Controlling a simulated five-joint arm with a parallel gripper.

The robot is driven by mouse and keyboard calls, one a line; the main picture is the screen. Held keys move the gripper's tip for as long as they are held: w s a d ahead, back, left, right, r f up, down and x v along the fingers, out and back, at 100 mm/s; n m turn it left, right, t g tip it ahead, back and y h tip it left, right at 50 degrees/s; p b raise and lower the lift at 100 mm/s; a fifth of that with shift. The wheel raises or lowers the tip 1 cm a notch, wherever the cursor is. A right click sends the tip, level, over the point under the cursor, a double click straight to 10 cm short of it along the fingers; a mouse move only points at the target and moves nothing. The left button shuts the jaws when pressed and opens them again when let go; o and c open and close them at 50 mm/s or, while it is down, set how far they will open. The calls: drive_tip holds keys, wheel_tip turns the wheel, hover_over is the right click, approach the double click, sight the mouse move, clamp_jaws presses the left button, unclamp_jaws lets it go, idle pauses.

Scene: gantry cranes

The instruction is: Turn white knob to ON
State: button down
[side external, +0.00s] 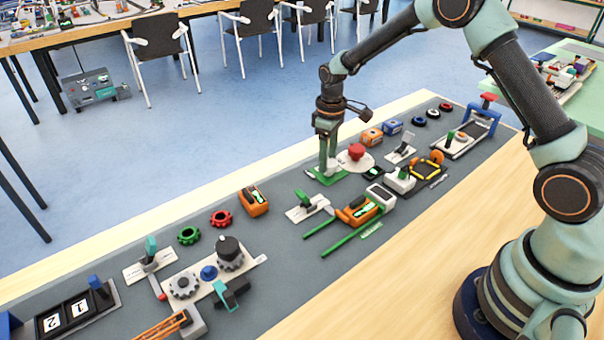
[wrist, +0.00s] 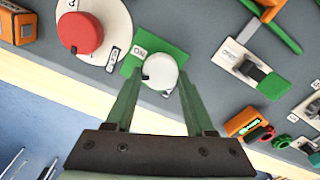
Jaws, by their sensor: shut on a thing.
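The white knob (wrist: 160,70) sits on a green plate (wrist: 132,64) in the wrist view. A small dark mark shows at the knob's left edge. A white label that seems to read ON lies at the plate's upper left, and another label is partly hidden below the knob. My gripper (wrist: 156,80) points down with its two green fingers on either side of the knob, shut on it. In the side view my gripper (side external: 327,172) stands over the green plate (side external: 330,178), and its fingers hide the knob.
A red button (wrist: 80,33) on a round white base (wrist: 118,22) is close beside the plate. A white plate with a green-ended lever (side external: 312,206) lies on the other side. An orange box with green rails (side external: 357,210) stands nearer my base. Grey mat shows between them.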

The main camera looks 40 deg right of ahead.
drive_tip(key=m, duration=0.3)
drive_tip(key=shift+m, duration=0.3)
drive_tip(key=shift+d+m, duration=0.15)
drive_tip(key=shift+m, duration=1.75)
drive_tip(key=shift+r, duration=0.1)
drive_tip(key=shift+c, duration=1.3)
unclamp_jaws()
wheel_tip(320, 180, up, 12)
